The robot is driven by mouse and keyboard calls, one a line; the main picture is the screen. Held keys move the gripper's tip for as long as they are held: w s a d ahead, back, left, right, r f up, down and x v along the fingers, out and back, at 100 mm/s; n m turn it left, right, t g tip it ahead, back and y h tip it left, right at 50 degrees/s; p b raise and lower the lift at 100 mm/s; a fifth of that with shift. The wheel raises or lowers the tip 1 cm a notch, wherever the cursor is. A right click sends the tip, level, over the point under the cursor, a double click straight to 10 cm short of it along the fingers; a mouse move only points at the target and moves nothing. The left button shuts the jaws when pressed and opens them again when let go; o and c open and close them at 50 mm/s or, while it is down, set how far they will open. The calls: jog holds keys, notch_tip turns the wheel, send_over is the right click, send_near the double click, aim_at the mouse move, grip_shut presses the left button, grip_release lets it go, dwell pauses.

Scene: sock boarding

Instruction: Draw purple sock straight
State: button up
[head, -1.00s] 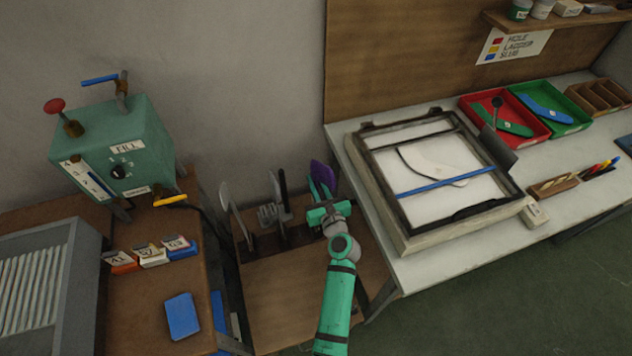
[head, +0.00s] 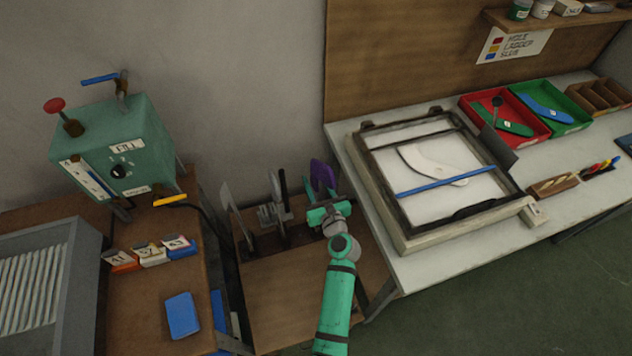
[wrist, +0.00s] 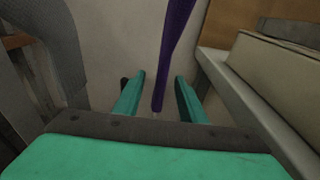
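The purple sock (head: 323,172) stands up just beyond my gripper (head: 325,197) in the head view, at the right end of the stand with upright boards. In the wrist view it is a narrow purple strip (wrist: 174,45), coming down from the top edge to a tip between the two teal fingers of my gripper (wrist: 160,76). The fingers are open, with a gap visible on each side of the sock. What supports the sock is hidden.
Grey upright boards (head: 236,213) and a metal clamp (head: 272,215) stand to the left of my gripper. A white table with a framed light panel (head: 435,207) is close on the right. A teal machine (head: 118,150) stands at far left.

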dwell(0.3)
jog(key=f+v, duration=0.1)
jog(key=v, duration=0.8)
dwell(0.4)
jog(key=s+f+n+g+h, duration=0.1)
jog(key=s+f+n+h, duration=0.2)
jog(key=s+n, duration=0.6)
jog(key=s+f+n+g+h, duration=0.1)
jog(key=s+f+n+h, duration=0.3)
jog(key=s, duration=0.9)
jog(key=s+a+r+n+t+y, duration=0.1)
jog(key=s+a+r+n, duration=0.1)
jog(key=s+r+n, duration=1.3)
jog(key=s+n, duration=0.2)
jog(key=n, duration=0.2)
jog(key=shift+s+a+r+t+y, duration=0.2)
jog(key=shift+a+r+t+y, duration=0.1)
jog(key=shift+a+y, duration=0.1)
